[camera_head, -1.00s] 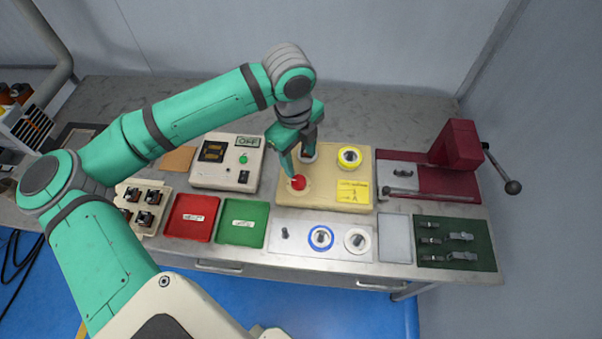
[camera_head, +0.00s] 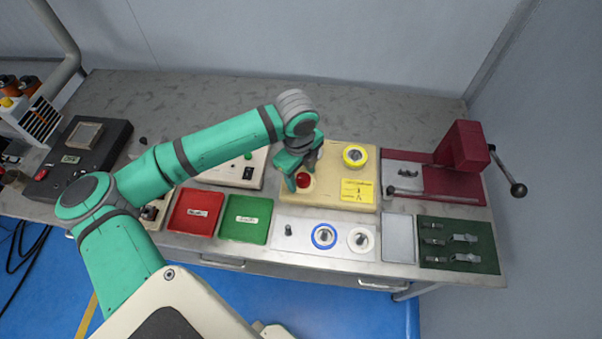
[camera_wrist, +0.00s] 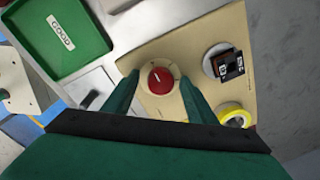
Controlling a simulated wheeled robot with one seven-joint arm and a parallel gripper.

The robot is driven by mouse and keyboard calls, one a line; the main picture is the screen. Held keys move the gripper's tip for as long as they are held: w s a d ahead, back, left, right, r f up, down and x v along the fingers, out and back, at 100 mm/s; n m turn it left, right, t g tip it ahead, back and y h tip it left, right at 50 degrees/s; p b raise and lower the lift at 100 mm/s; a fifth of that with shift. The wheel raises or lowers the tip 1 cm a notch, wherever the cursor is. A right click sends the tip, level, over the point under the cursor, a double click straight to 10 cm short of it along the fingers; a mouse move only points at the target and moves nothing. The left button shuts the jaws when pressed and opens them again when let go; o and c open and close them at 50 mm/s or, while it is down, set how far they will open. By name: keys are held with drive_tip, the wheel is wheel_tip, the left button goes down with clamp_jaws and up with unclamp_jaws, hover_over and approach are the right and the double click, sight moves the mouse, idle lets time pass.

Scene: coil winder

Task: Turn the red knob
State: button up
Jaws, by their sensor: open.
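The red knob (camera_head: 303,181) sits on a beige panel (camera_head: 331,203) in the head view. In the wrist view the red knob (camera_wrist: 161,81) shows whole, with a white pointer line on its top and a pale round plate under it. My gripper (camera_head: 304,184) is over the left part of the panel in the head view. In the wrist view my gripper (camera_wrist: 160,92) is open, with one finger on each side of the knob and a visible gap to it on both sides. Whether the fingertips are down at knob height is hard to tell.
A dark square part on a round seat (camera_wrist: 228,64) stands nearby. Red (camera_head: 172,227) and green (camera_head: 264,240) trays lie left; a red press (camera_head: 462,150) stands right.

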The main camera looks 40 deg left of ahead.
drive_tip(key=shift+w, duration=0.1)
drive_tip(key=c, duration=1.1)
drive_tip(key=shift+o, duration=0.2)
